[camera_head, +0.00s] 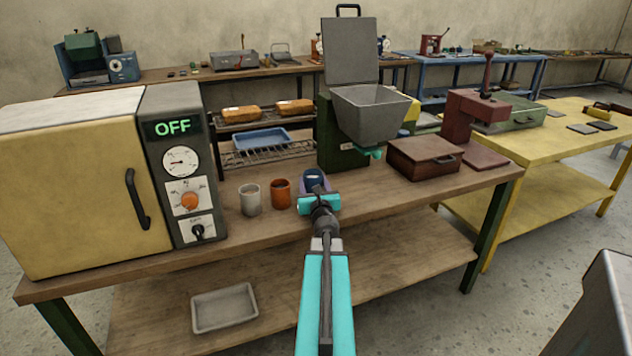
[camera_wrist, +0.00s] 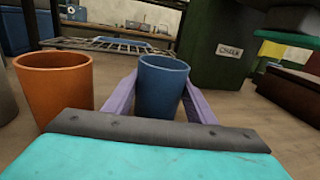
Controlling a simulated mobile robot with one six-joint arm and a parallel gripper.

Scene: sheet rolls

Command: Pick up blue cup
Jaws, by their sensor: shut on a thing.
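The blue cup (camera_wrist: 162,90) stands upright between the two purple fingers of my gripper (camera_wrist: 160,103) in the wrist view. The fingers are shut on it, one at each side. In the head view the blue cup (camera_head: 313,178) shows just beyond my gripper (camera_head: 316,188), near the front of the wooden bench. My gripper hides its lower part. I cannot tell whether its base touches the bench top.
An orange cup (camera_head: 281,194) stands close to the left, with a grey cup (camera_head: 251,199) beyond it. A hopper machine (camera_head: 370,110) labelled CHALK stands behind to the right. A yellow oven (camera_head: 80,190) marked OFF fills the bench's left end.

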